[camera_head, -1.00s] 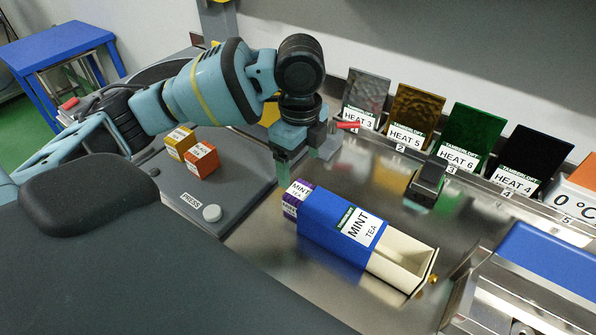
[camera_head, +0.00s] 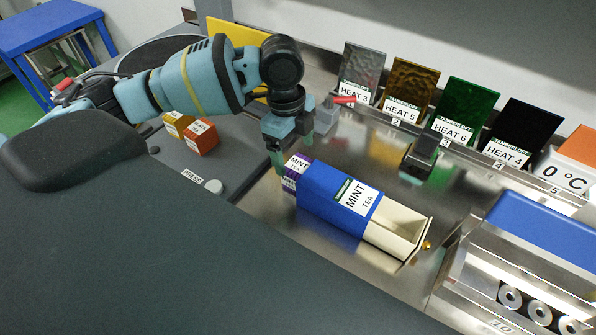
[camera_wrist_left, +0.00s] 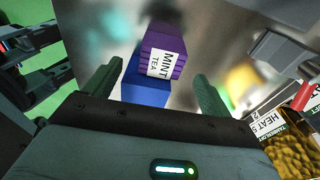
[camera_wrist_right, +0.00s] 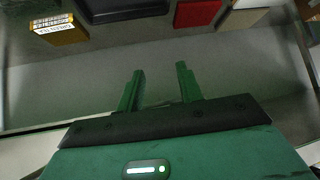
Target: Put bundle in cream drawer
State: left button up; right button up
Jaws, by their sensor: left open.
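The bundle (camera_head: 291,173) is a small purple block with a white MINT TEA label. It stands at the left end of the blue MINT TEA box (camera_head: 327,185); whether they touch is unclear. The cream drawer (camera_head: 396,232) sticks out of the box's right end, open and empty. My left gripper (camera_head: 290,158) is open above the bundle, one finger down at its left side. In the left wrist view the bundle (camera_wrist_left: 160,52) appears between and beyond the open fingers (camera_wrist_left: 157,78), apart from both. My right gripper (camera_wrist_right: 160,75) is open and empty in its wrist view.
Orange (camera_head: 200,137) and yellow (camera_head: 177,124) tea blocks sit on the grey panel at left, near a PRESS button (camera_head: 213,186). Several HEAT panels (camera_head: 452,110) line the back. A blue-topped metal machine (camera_head: 545,228) stands at right. Bare metal counter lies before the box.

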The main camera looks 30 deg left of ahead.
aim_at(298, 165)
pick_arm(q)
jog(key=shift+w+d+f, duration=0.1)
jog(key=shift+d+f, duration=0.1)
jog(key=shift+f, duration=1.1)
jog(key=shift+d+f, duration=0.2)
jog(key=shift+f, duration=1.1)
jog(key=shift+c, duration=0.2)
jog(key=c, duration=1.1)
jog(key=shift+r, duration=5.05)
